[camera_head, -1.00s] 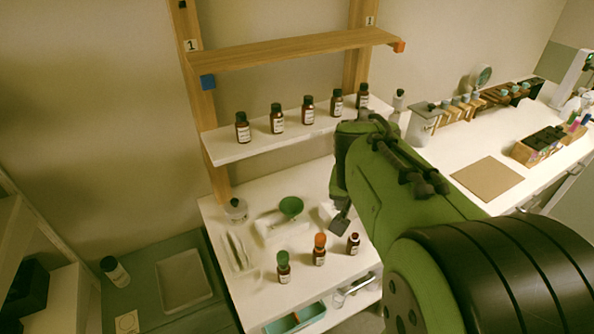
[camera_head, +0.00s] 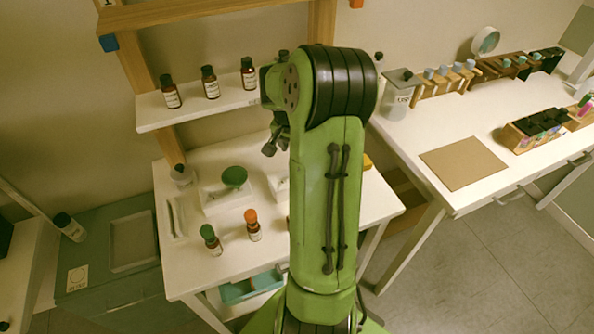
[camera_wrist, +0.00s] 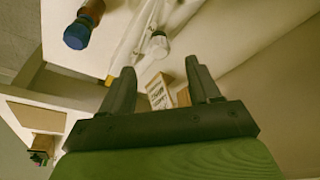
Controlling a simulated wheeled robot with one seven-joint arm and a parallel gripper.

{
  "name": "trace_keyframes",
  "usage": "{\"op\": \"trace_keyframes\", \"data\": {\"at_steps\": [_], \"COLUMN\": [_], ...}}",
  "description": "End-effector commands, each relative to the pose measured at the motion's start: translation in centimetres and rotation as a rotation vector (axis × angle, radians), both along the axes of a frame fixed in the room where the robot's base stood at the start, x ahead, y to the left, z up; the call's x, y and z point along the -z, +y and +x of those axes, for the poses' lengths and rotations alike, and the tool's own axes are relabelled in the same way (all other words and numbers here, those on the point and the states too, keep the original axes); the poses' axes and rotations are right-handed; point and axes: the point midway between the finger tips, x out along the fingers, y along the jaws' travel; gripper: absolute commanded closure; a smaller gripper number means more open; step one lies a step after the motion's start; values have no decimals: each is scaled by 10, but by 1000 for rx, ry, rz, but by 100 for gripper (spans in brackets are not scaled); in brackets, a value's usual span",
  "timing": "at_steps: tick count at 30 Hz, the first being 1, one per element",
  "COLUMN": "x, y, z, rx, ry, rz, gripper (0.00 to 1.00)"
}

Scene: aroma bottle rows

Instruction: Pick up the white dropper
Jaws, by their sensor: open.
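I cannot tell for sure which thing is the white dropper. In the wrist view a pale, clear-bodied piece with a whitish round end (camera_wrist: 157,45) lies ahead of my gripper (camera_wrist: 162,80), apart from it. My gripper is open, with nothing between its two dark fingers. A brown bottle with a blue cap (camera_wrist: 78,32) is at the upper left there. In the head view, a green-topped bottle (camera_head: 211,241) and an orange-topped bottle (camera_head: 253,226) stand on the white table (camera_head: 185,265). My arm hides the table's right part, where a third small bottle stood.
Brown bottles (camera_head: 211,83) stand on the white shelf (camera_head: 165,116). A green dish (camera_head: 234,177) and a pale bottle (camera_head: 181,175) are on the table. At right, a desk holds a brown board (camera_head: 463,163), a grey-lidded container (camera_head: 399,94) and racks (camera_head: 500,66).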

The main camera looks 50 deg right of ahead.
Motion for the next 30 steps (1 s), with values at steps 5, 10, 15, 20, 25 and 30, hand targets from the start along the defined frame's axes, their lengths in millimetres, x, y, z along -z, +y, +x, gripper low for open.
{"op": "trace_keyframes", "data": {"at_steps": [5, 10, 15, 20, 25, 30], "x": [41, 59, 90, 98, 97, 97], "y": [-10, -16, -25, -28, -28, -28], "z": [2, 4, 7, 8, 8, 8], "rx": [1, 0, 0, -1, -1, -1], "ry": [1, 1, 0, 0, 0, 0], "rz": [3, 3, 2, -2, -1, -1], "gripper": [38, 38, 38, 38, 43, 69]}}
